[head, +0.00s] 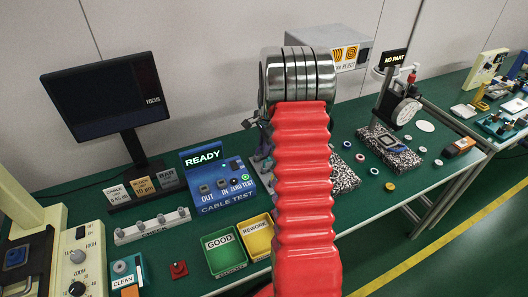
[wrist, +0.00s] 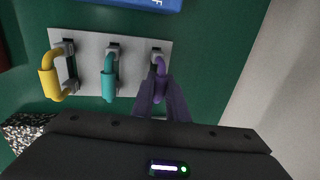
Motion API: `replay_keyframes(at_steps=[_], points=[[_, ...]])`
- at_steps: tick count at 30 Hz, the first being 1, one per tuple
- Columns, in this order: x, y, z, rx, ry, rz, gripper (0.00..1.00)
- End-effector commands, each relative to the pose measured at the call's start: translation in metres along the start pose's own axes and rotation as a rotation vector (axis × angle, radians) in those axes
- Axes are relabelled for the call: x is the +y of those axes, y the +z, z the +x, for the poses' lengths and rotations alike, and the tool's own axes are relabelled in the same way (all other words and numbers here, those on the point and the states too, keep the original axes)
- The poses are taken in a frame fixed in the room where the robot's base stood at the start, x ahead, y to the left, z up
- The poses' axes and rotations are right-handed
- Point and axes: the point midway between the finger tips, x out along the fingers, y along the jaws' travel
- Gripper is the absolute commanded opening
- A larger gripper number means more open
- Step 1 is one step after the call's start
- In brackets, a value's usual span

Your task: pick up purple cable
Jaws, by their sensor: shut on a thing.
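In the wrist view the purple cable (wrist: 160,66) shows as a short loop at the right end of a pale plate (wrist: 90,84). Its upper end is at a grey connector on the plate; its lower part is hidden between the dark fingers. My gripper (wrist: 162,90) is shut on the purple cable. To its left on the same plate are a teal cable (wrist: 109,80) and a yellow cable (wrist: 49,80), apart from the fingers. In the head view my red arm hides the gripper and the purple cable.
A blue cable test box (head: 216,182) with a READY display stands left of my arm. A green GOOD bin (head: 224,258) and a yellow REWORK bin (head: 257,238) sit in front. A monitor (head: 107,95) and a speckled block with a gauge (head: 390,150) stand on the green bench.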

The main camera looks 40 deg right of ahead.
Motion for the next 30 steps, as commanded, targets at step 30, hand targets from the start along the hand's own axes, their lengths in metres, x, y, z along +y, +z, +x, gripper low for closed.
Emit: replay_keyframes(at_steps=[30], points=[[-0.020, 0.000, -0.099, 0.000, -0.001, 0.000, 0.00]])
